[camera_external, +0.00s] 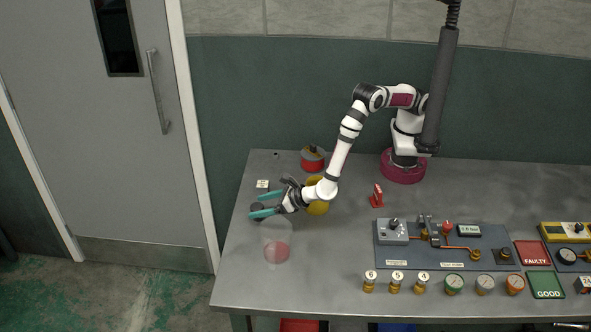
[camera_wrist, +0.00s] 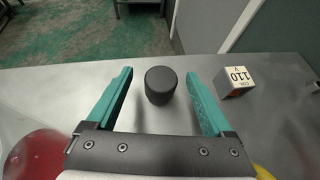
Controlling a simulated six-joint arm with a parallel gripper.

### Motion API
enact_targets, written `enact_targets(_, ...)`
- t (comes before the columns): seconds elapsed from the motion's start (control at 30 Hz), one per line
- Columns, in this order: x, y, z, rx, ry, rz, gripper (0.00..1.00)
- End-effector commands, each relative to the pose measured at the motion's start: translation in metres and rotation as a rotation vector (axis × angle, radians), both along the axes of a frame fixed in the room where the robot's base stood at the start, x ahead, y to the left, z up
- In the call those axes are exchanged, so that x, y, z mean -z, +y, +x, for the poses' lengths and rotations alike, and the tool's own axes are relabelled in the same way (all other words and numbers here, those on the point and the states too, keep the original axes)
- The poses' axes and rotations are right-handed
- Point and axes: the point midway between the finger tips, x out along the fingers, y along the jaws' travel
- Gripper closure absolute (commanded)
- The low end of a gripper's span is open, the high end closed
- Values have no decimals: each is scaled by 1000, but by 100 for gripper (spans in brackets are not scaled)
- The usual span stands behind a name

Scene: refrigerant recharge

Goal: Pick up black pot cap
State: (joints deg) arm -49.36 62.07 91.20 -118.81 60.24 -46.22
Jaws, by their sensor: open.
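The black pot cap (camera_wrist: 160,85) is a short dark cylinder standing on the grey table. In the wrist view it sits between the far ends of my gripper's two teal fingers, with a gap on each side. My gripper (camera_wrist: 160,88) is open and holds nothing. In the external view my gripper (camera_external: 262,205) is at the table's left end, and the black cap (camera_external: 257,209) shows between its fingers, partly hidden by them. I cannot tell how high the fingers are above the table.
A white labelled cube (camera_external: 262,184) stands behind my gripper, also right of it in the wrist view (camera_wrist: 234,82). A red pot (camera_external: 313,160) and a yellow pot (camera_external: 318,207) are nearby. A clear container with red content (camera_external: 277,252) stands in front. The table's left edge is close.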

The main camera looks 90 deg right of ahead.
Motion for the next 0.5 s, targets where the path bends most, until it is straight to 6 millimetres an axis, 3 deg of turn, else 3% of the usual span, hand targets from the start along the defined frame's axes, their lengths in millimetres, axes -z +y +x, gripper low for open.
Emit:
enact_targets(0.23,23,-10,38,2,1,0,14)
enact_targets(0.47,25,-10,41,2,1,0,14)
enact_targets(0.5,25,-10,41,2,1,0,18)
